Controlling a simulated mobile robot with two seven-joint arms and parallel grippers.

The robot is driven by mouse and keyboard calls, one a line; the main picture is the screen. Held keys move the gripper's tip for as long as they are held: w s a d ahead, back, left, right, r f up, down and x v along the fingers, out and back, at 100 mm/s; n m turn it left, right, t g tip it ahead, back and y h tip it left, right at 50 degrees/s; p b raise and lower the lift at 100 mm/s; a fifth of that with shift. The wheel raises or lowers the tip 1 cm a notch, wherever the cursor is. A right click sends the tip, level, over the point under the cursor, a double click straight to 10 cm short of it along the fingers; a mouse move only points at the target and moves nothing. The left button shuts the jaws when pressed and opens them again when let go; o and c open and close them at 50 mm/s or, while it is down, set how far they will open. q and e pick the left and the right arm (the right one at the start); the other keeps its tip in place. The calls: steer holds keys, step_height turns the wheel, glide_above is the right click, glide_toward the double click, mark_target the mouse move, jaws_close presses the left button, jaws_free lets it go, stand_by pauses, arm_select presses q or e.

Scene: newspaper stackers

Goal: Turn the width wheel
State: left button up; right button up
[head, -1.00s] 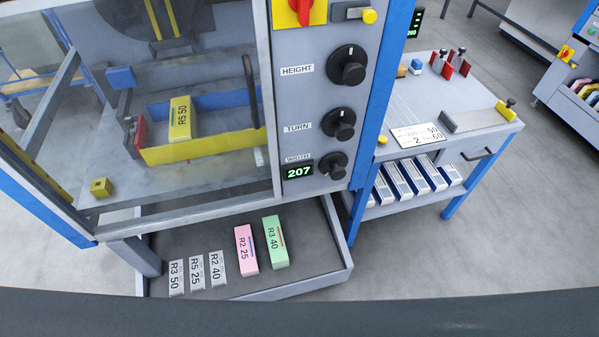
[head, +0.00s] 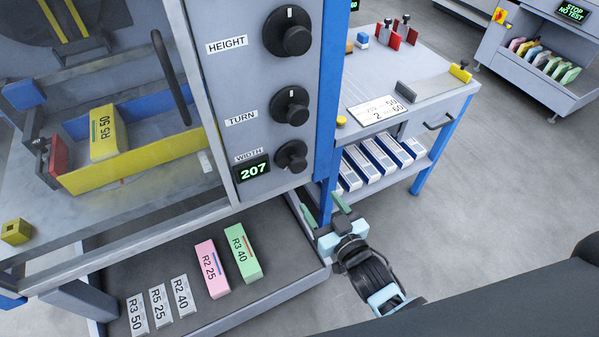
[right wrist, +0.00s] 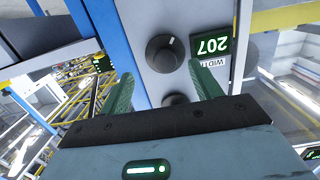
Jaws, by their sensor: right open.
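The width wheel (head: 291,156) is a black knob on the grey machine panel, right of the display (head: 253,170) that reads 207. The wheel's pointer mark leans to one side. My right gripper (head: 320,200) has green fingers, is open and empty, and is below and right of the wheel, apart from it. In the right wrist view the picture is upside down; the width wheel (right wrist: 165,53) lies ahead between the lines of the two open fingers (right wrist: 160,75), not touched. My left gripper is not in view.
The turn knob (head: 290,106) and height knob (head: 288,32) sit above the width wheel. A blue post (head: 328,110) edges the panel on the right. Below is a tray (head: 290,285) with pink and green blocks and several white labelled pieces. A side table (head: 440,92) stands right.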

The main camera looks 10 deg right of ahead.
mark_target(300, 168)
steer(key=shift+t, duration=0.4)
steer(key=shift+r+b+x, duration=0.1)
steer(key=shift+r+x, duration=0.25)
steer(key=shift+x, duration=1.4)
steer(key=shift+r+b+x, duration=0.1)
steer(key=shift+r+x, duration=0.2)
steer(key=shift+x, duration=1.45)
steer(key=shift+r+b+x, duration=0.1)
steer(key=shift+r+x, duration=0.25)
steer(key=shift+x, duration=1.45)
steer(key=shift+a, duration=0.15)
steer(key=shift+c, duration=0.4)
steer(key=c, duration=0.9)
steer(key=shift+o, duration=0.2)
steer(key=shift+n, duration=1.7)
steer(key=o, duration=0.9)
steer(key=shift+o, duration=0.2)
